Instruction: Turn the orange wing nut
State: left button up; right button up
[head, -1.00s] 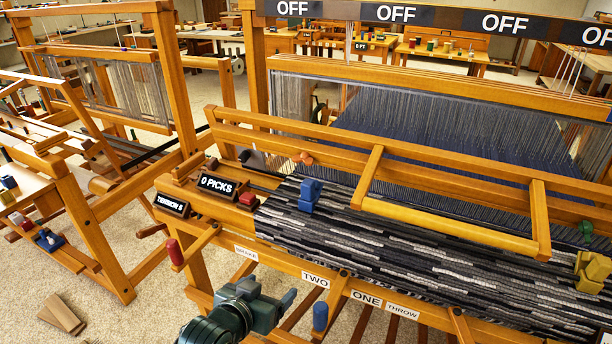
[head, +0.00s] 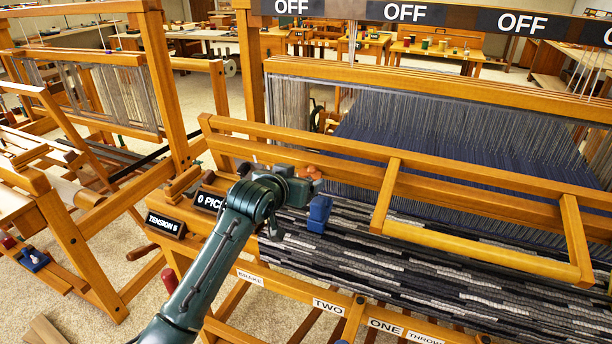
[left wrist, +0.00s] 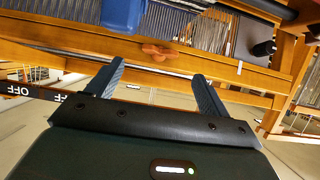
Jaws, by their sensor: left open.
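The orange wing nut (head: 312,172) sits on the loom's wooden beam, just past my left gripper (head: 300,188) and partly hidden by it in the head view. In the left wrist view the wing nut (left wrist: 157,51) shows whole, with its wings lying roughly sideways across the wood. My left gripper (left wrist: 158,70) is open and empty there. Its two fingers point at the beam, one on each side of the wing nut in the picture, with the nut a little beyond the tips. I cannot tell the exact gap. My right gripper is not in view.
A blue block-like part (head: 319,213) stands on the striped cloth close to my left gripper, and also shows in the left wrist view (left wrist: 122,14). The 0 PICKS sign (head: 209,201) is partly behind my arm. The TENSION sign (head: 166,224) is at left.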

aim_at(310, 174)
pick_arm(q)
jog(key=x, duration=0.4)
jog(key=shift+w+d+f, duration=0.1)
jog(key=shift+w+f, duration=0.05)
jog(key=shift+w, duration=0.2)
jog(key=shift+w+d+f, duration=0.15)
jog(key=shift+w, duration=0.25)
jog(key=c, duration=1)
